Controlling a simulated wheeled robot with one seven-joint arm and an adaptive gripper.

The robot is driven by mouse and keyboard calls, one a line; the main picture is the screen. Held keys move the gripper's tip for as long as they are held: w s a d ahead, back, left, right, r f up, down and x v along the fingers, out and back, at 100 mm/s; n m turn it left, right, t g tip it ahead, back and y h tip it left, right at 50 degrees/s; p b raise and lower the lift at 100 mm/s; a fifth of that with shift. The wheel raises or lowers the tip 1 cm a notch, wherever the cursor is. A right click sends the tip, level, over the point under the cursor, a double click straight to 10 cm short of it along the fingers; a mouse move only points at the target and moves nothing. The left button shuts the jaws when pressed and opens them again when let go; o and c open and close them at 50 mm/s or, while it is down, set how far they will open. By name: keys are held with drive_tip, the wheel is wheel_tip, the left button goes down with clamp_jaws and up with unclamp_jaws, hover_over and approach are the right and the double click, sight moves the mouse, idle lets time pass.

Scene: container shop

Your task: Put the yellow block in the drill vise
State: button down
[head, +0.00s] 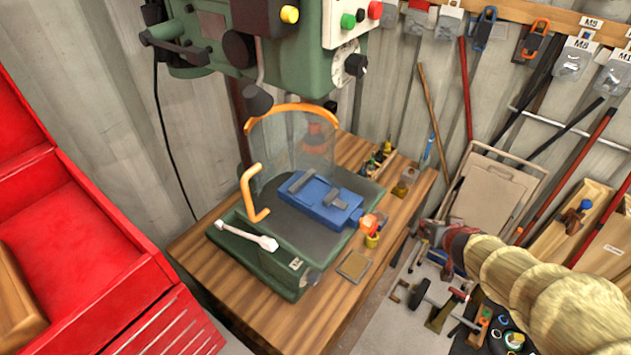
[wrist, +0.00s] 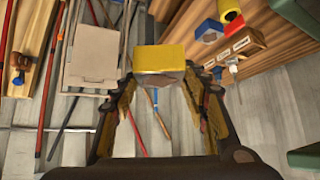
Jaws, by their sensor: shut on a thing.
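The yellow block (wrist: 160,57) is held between the fingertips of my gripper (wrist: 160,82) in the wrist view, sticking out past them. My gripper also shows in the head view (head: 436,238), right of the workbench and apart from the vise. The block cannot be made out clearly there. The blue drill vise (head: 322,205) lies on the drill press base. Its two grey jaw bars stand apart, and the space between them looks empty. A clear guard with an orange rim (head: 262,150) stands at the vise's left and back, partly in front of it.
The green drill press (head: 215,35) rises over the vise. Small items (head: 376,160) stand at the wooden bench's back right. A red cabinet (head: 70,230) fills the left. Tools hang along the right wall.

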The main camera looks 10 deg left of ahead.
drive_tip(key=a+r+n+y+p, duration=0.1)
drive_tip(key=a+r+p, duration=0.2)
drive_tip(key=r+p, duration=0.35)
drive_tip(key=a+r+n+y+p, duration=0.1)
drive_tip(key=a+r+n+p, duration=0.15)
drive_tip(key=r, duration=0.75)
drive_tip(key=s+a+r+n+g+y+p, duration=0.1)
drive_tip(key=s+a+r+n+y+p, duration=0.2)
drive_tip(key=r, duration=0.4)
drive_tip(key=s+a+r+n+g+y+p, duration=0.1)
drive_tip(key=s+a+r+n+g+p, duration=0.15)
drive_tip(key=a+r+p, duration=0.35)
drive_tip(key=s+a+r+n+g+y, duration=0.2)
drive_tip(key=s+a+n, duration=0.15)
drive_tip(key=s, duration=0.25)
drive_tip(key=shift+n, duration=0.35)
drive_tip(key=x, duration=0.4)
drive_tip(key=a+r+p+x, duration=0.1)
drive_tip(key=x, duration=0.4)
drive_tip(key=a+x, duration=0.1)
drive_tip(key=x, duration=0.4)
drive_tip(key=shift+a+r+p, duration=0.1)
drive_tip(key=shift+r+p, duration=0.1)
drive_tip(key=shift+p, duration=0.2)
drive_tip(key=shift+x, duration=0.8)
wheel_tip(320, 180, down, 3)
drive_tip(key=shift+w+a+p, duration=0.1)
drive_tip(key=shift+p, duration=0.3)
drive_tip(key=shift+f, duration=0.25)
